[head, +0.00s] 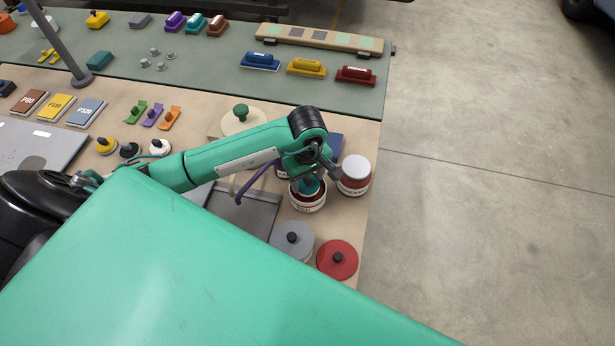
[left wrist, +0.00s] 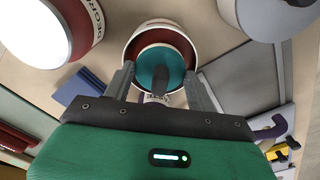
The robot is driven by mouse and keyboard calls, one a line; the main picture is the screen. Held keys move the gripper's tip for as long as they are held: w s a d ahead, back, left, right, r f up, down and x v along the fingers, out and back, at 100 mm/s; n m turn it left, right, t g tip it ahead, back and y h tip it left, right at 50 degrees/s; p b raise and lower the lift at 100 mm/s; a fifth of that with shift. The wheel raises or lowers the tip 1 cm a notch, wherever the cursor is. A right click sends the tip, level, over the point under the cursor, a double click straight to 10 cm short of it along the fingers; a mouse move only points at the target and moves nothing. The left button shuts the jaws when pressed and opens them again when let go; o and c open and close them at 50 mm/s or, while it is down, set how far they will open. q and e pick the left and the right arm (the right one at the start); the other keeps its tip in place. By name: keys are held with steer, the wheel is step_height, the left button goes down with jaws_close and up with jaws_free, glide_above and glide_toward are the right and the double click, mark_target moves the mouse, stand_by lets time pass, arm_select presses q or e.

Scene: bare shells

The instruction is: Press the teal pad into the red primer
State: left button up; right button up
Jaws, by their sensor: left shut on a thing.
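The teal pad (head: 311,187) is a round disc with a dark knob. It shows in the left wrist view (left wrist: 152,68), inside the rim outline of an open white tin (head: 307,204). The tin's inside (left wrist: 182,49) is dark red, and I take this as the red primer. My left gripper (head: 316,172) is above the tin, shut on the pad's knob between its fingers (left wrist: 160,80). I cannot tell whether the pad touches the primer. My right gripper is not in view.
A white-topped tin (head: 355,174) stands close to the right of the open tin. A grey lid (head: 292,238) and a red lid (head: 337,258) lie in front. A grey tray (head: 246,213) is to the left. The table's right edge is near.

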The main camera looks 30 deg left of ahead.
arm_select(q)
steer(key=shift+f+b, duration=0.45)
stand_by(0.6)
steer(key=shift+f+b, duration=0.15)
steer(key=shift+b, duration=0.25)
stand_by(1.4)
step_height(320, 180, up, 2)
steer(key=shift+p, duration=0.45)
steer(key=shift+r+p, duration=0.95)
steer(key=shift+r, duration=1.65)
